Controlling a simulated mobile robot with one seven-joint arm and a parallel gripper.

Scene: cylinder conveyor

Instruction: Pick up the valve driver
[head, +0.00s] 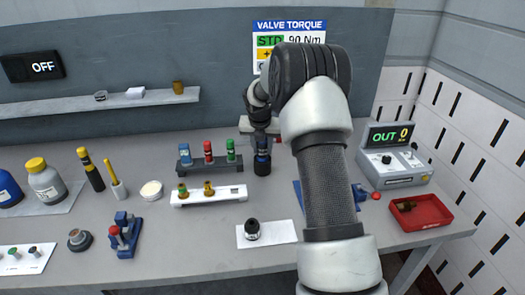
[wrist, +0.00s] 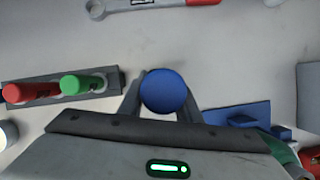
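An upright dark cylinder with a blue band (head: 262,161), which I take to be the valve driver, stands on the bench right of a dark rack. Its round blue top (wrist: 164,90) shows in the wrist view. My gripper (head: 262,139) points down over it. In the wrist view the two fingers (wrist: 163,100) flank the blue top, one on each side. Whether they press on it or only stand around it, I cannot tell. Its lower part is hidden in the wrist view.
The dark rack (head: 211,163) holds blue, red and green handled tools close on the left. A white rack (head: 222,193) stands in front. A wrench (wrist: 155,4) lies behind. A blue fixture (wrist: 238,117), a torque box (head: 394,170) and a red tray (head: 430,213) are right.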

